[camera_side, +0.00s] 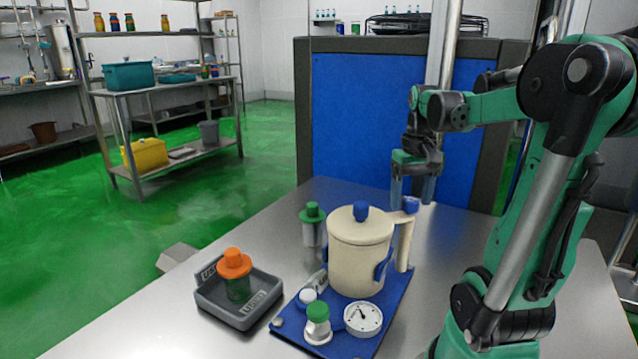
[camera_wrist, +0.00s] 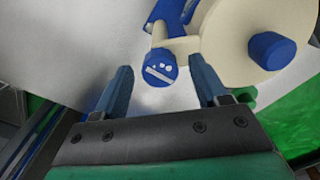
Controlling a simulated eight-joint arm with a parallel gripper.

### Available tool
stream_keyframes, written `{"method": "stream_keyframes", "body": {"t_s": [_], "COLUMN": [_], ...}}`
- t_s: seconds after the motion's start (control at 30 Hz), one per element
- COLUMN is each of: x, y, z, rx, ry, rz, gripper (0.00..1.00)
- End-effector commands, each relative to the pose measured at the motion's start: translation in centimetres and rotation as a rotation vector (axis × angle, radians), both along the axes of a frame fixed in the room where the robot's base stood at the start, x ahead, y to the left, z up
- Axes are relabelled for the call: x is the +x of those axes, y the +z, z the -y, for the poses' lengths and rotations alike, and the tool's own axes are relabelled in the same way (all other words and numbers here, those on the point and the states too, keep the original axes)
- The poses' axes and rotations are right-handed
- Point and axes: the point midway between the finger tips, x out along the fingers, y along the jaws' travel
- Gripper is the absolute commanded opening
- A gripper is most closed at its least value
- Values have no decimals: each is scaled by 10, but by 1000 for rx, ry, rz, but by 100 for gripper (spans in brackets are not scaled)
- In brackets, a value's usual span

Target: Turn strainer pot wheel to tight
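The strainer pot (camera_side: 358,255) is cream with a blue lid knob and stands upright on a blue mat (camera_side: 394,318). Its blue wheel (camera_side: 411,205) sits atop the handle at the pot's right. In the wrist view the wheel (camera_wrist: 160,71) shows white marks on its face, a bar and dots; I cannot tell which setting they mean. My gripper (camera_side: 412,192) points down over the wheel, fingers open. In the wrist view my gripper (camera_wrist: 159,72) has one finger on each side of the wheel, with gaps on both sides. Nothing is held.
A grey tray (camera_side: 262,314) holds an orange-capped jar (camera_side: 235,272). A green-capped jar (camera_side: 317,325), a white-capped item (camera_side: 307,297) and a round dial (camera_side: 363,318) are on the mat. A tall green-topped container (camera_side: 312,230) stands behind the pot. The table's right side is mostly clear.

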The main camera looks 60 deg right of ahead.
Motion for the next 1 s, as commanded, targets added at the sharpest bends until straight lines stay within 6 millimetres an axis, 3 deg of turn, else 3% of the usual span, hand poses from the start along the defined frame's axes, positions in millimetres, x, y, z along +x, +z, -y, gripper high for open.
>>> {"method": "stream_keyframes", "body": {"t_s": [0.37, 0.73, 1.0], "x": [0, 0, 0], "y": [3, 46, 56], "z": [0, 0, 0], "rx": [0, 0, 0], "ry": [1, 1, 1], "rz": [0, 0, 0], "gripper": [72, 72, 72]}}
